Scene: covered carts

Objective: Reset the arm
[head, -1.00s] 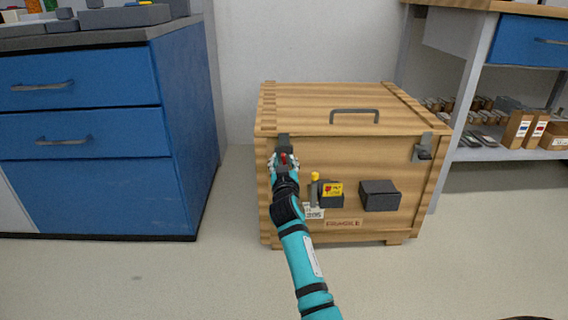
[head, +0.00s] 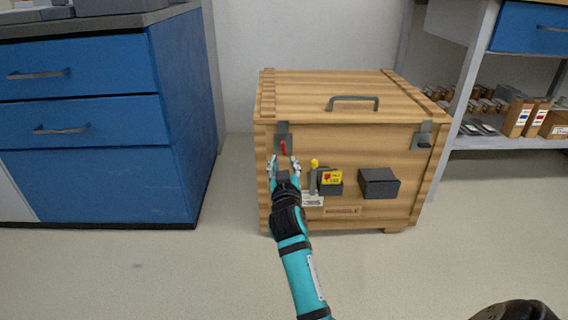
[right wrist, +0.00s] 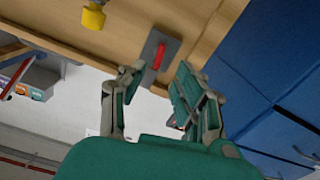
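A wooden crate (head: 390,158) with a closed lid (head: 300,92) stands on the floor against the wall. Its left latch (head: 283,132) is a grey plate with a red lever. Its right latch (head: 423,138) is grey with a dark part. My right gripper (head: 284,163) is open and empty, just below the left latch and apart from it. In the right wrist view the open fingers (right wrist: 157,72) stand either side of empty space, with the red lever (right wrist: 159,55) beyond them.
A blue cabinet (head: 180,130) stands left, a stocked shelf (head: 510,143) right. The floor in front is clear.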

